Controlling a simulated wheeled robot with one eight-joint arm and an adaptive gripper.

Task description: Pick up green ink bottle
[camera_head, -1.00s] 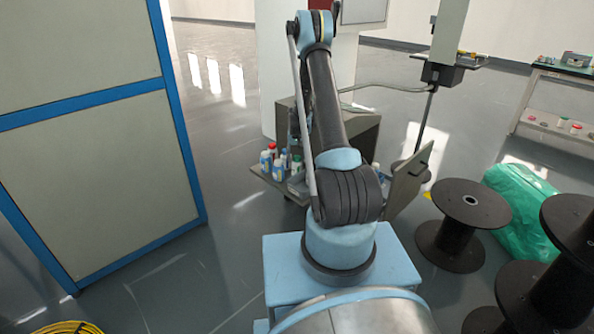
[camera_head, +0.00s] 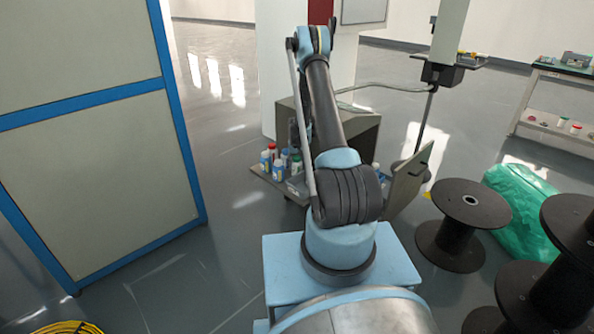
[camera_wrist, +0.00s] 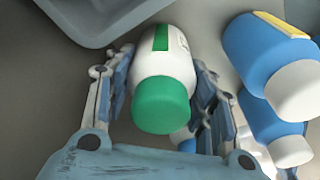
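The green ink bottle (camera_wrist: 161,85) has a white body, a green label strip and a green cap facing the camera in the wrist view. My gripper (camera_wrist: 164,72) has its two fingers spread on either side of it. Narrow gaps appear between the fingers and the bottle, so the gripper looks open; contact at the far side is hard to judge.
Blue bottles with white caps (camera_wrist: 265,60) stand close to the right finger. A grey tray (camera_wrist: 100,35) lies at the upper left of the wrist view. In the head view, several bottles (camera_head: 270,160) stand on a low shelf beside a grey cabinet (camera_head: 360,130); black spools (camera_head: 463,222) stand right.

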